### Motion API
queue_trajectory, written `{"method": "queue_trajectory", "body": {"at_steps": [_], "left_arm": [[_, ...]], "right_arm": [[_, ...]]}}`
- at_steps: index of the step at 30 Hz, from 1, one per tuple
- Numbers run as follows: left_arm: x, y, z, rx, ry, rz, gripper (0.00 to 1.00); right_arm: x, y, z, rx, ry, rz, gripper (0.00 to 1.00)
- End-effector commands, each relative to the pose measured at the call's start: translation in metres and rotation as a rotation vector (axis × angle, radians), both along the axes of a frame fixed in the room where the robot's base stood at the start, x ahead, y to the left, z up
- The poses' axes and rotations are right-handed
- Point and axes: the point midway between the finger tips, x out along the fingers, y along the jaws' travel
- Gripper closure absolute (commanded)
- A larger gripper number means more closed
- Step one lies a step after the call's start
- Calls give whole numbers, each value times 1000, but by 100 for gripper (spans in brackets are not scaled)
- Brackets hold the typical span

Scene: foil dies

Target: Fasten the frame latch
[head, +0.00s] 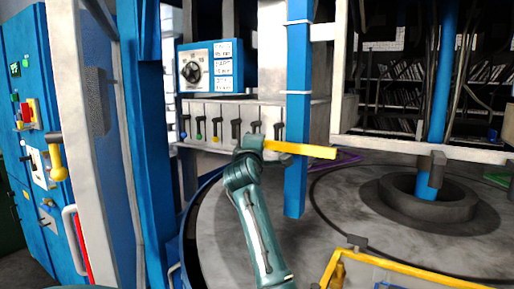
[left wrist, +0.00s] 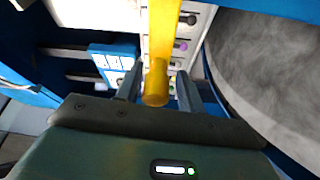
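A yellow bar (head: 305,150), probably the latch lever, lies almost level in front of the blue upright post (head: 297,120) in the head view. My left gripper (head: 257,143) is at the bar's left end, its fingers mostly hidden from the head. In the left wrist view, the bar (left wrist: 162,35) runs up from between the two fingers of my left gripper (left wrist: 158,82). Its rounded end lies between them, with a visible gap on the right side. Contact on the left side cannot be told. My right gripper is in neither view.
A blue cabinet (head: 22,215) with a yellow-handled lever (head: 57,162) stands at the left. Behind the arm is a lever panel (head: 215,118) below a dial box (head: 208,66). A round grey platform (head: 345,235) with a yellow rail (head: 415,270) lies at the right.

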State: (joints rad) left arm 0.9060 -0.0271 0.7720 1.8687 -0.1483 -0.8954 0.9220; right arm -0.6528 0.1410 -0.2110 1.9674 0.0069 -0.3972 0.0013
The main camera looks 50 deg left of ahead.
Motion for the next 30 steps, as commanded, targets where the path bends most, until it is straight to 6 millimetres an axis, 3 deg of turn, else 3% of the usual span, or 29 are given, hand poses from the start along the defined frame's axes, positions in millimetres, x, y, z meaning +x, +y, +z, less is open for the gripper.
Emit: {"method": "queue_trajectory", "body": {"at_steps": [13, 30], "left_arm": [[-6, -7, 1, 2, -5, -3, 55], [-90, -77, -5, 1, -6, -3, 55]], "right_arm": [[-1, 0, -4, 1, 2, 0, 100], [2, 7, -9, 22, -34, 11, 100]]}}
